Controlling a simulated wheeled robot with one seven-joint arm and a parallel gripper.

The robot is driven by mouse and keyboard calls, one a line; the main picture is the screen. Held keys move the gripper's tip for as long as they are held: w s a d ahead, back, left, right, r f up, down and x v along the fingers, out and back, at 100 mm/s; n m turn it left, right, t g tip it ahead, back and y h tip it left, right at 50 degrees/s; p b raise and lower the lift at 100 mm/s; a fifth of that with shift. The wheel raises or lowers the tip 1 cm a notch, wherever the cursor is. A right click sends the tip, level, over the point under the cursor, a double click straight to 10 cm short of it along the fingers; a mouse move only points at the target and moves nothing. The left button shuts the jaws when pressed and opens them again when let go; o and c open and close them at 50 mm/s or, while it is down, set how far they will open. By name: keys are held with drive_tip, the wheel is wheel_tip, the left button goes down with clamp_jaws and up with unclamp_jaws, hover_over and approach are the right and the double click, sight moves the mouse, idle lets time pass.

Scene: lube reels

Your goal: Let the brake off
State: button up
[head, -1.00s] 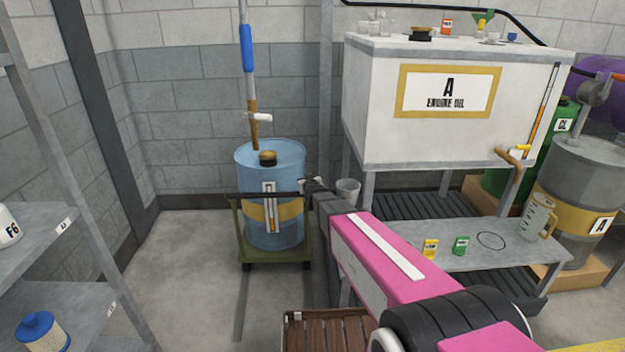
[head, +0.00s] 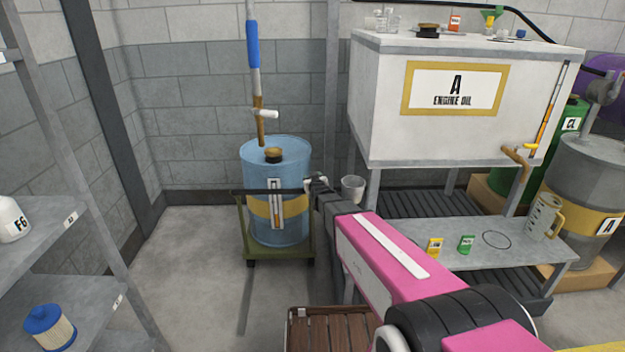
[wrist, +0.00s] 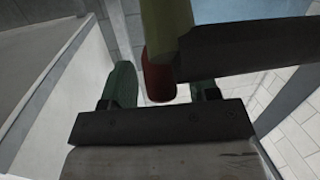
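A blue drum (head: 283,222) stands on an olive-green cart (head: 247,238) with a dark handle bar (head: 262,192) across its front. My gripper (head: 314,181) is at the right end of that bar in the head view; its fingertips are small there. In the wrist view my gripper (wrist: 163,88) is open, its two green fingertips apart. A red-ended part (wrist: 158,78) below an olive post (wrist: 165,25) appears between the fingertips, with gaps on both sides. It may be the brake lever; I cannot tell its depth, and the head view does not show it.
The white engine oil tank (head: 395,115) on its stand is close to the right of my arm. A grey shelf (head: 45,235) stands at the left. A slatted wooden pallet (head: 330,325) lies in front. The floor (head: 195,250) between shelf and cart is clear.

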drive_tip(key=shift+s, duration=0.1)
drive_tip(key=v, duration=1)
drive_tip(key=shift+s, duration=0.3)
